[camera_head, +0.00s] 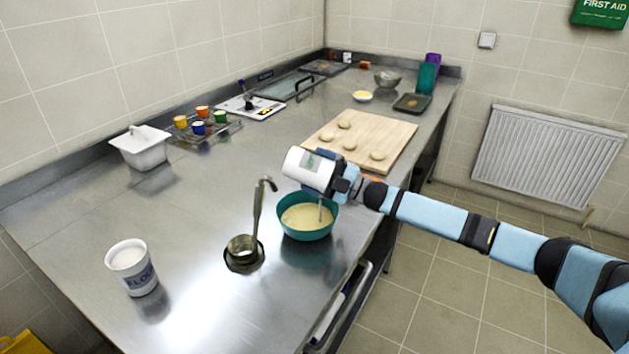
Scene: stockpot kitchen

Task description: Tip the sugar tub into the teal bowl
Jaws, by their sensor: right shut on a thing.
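My right gripper (340,185) is shut on a white tub (297,163), which I take to be the sugar tub. The tub lies tilted well over on its side, just above the far rim of the teal bowl (290,227). Its mouth is not clearly visible. The teal bowl stands on the steel counter and holds a pale yellow mixture (302,217). A thin greyish upright streak shows at the bowl's right inside; I cannot tell if it is a utensil or falling sugar. My left gripper is not in view.
A ladle (259,205) stands in a dark round holder left of the bowl. A white lettered tub (132,268) stands front left. A wooden board (393,139) with dough rounds lies behind. The counter's front left is mostly clear.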

